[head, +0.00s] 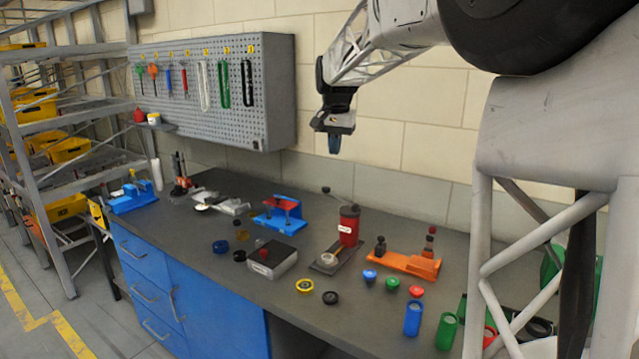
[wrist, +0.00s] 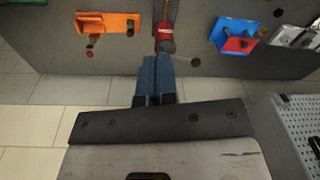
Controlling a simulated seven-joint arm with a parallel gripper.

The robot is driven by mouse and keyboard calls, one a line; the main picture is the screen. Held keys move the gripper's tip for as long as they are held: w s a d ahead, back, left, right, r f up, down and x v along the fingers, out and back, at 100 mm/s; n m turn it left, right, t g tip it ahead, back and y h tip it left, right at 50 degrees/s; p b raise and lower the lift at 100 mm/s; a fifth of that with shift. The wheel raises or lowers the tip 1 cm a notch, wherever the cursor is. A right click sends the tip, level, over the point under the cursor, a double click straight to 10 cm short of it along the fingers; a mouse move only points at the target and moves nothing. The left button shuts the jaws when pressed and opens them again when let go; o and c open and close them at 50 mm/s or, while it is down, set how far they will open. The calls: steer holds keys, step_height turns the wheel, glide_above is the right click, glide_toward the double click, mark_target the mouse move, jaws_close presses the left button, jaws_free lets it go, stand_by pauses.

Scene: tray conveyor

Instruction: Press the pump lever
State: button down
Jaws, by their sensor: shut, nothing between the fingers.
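The pump is a red cylinder (head: 349,228) with a white label, standing upright on a dark base plate on the workbench. Its thin lever (head: 336,196) sticks up to the left from the top and ends in a dark ball knob. In the wrist view the red pump (wrist: 165,28) lies just beyond my fingertips, and the lever's grey knob (wrist: 195,62) shows to their right. My gripper (head: 334,150) is shut and empty, pointing down, well above the lever and apart from it. Its blue fingers (wrist: 154,66) sit together and cover part of the pump's top.
An orange fixture (head: 402,263) stands right of the pump; a blue and red fixture (head: 279,215) stands left. A grey box with a red button (head: 271,258) is at the front left. Several coloured caps and bottles lie front right. The air around my gripper is clear, with the wall behind.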

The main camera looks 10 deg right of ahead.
steer(key=w+d+f+m, duration=0.2)
steer(key=w, duration=1.2)
steer(key=m+g, duration=0.1)
glide_above(325, 188)
step_height(325, 188, down, 4)
steer(key=shift+d+f, duration=0.1)
steer(key=shift+f, duration=0.05)
step_height(325, 188, down, 14)
stand_by(0.7)
steer(key=shift+f, duration=0.1)
